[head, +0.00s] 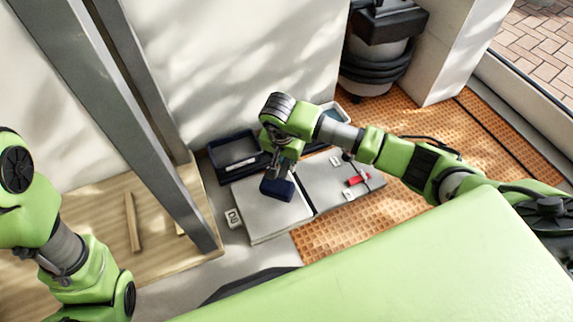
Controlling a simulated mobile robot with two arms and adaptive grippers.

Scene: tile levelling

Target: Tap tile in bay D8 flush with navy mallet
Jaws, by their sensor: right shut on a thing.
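The navy mallet (277,188) is in my right gripper (282,168), which is shut on it. Its dark blue head is over the left grey tile (262,220), near that tile's right edge. I cannot tell whether the head touches the tile. A small white marker block (233,217) with dark characters stands at the tile's left edge; its text is too small to read surely. A second grey tile (322,178) lies to the right across a dark joint. Any height difference between the tiles is unclear. My left arm shows at the left, but its gripper is outside the view.
A dark tray (228,150) sits behind the left tile. A red tool (358,179) and small white pieces (348,195) lie on the right tile. Orange matting (325,238) lies in front. A grey metal post (120,110) stands left. A dark-topped bucket (375,60) stands behind.

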